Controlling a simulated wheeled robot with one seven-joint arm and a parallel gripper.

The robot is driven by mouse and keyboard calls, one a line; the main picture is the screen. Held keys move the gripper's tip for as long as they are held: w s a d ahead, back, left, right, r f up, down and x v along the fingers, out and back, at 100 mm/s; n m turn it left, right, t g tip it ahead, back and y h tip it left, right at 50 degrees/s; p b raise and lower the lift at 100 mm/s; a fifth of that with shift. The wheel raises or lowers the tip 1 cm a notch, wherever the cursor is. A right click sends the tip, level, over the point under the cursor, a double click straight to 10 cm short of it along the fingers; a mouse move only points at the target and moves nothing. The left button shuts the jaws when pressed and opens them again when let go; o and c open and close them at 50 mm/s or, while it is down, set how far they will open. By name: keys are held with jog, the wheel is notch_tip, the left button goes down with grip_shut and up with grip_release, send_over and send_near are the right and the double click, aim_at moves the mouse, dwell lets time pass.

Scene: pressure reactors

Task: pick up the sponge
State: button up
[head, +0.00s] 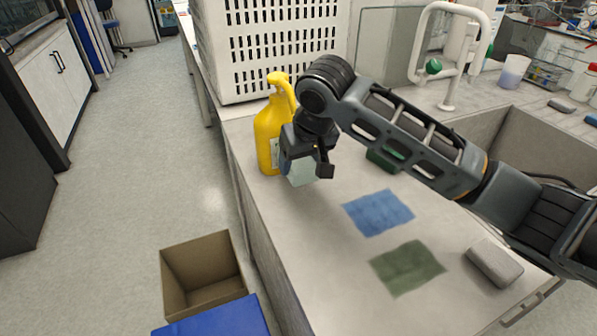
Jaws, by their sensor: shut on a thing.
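My gripper (305,167) is over the near left part of the counter, just right of the yellow bottle. It is shut on a pale green block (301,175), which looks like the sponge. The block shows between the dark fingers, and its upper part is hidden by the gripper. I cannot tell from this view whether its underside touches the counter.
A yellow spray bottle (267,135) stands close left of my gripper. A dark green item (384,160), a blue cloth (378,212), a green cloth (407,267) and a grey block (494,262) lie on the counter (290,235). A white crate (275,50) stands behind.

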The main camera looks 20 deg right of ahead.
jog(key=s+d+r, duration=0.6)
jog(key=s+d, duration=0.1)
jog(key=d, duration=0.1)
jog(key=shift+s+r+b, duration=0.2)
jog(key=shift+s+b, duration=0.05)
jog(key=shift+b, duration=0.15)
jog(key=o, duration=0.5)
jog(key=c, duration=0.3)
jog(key=shift+c, duration=0.2)
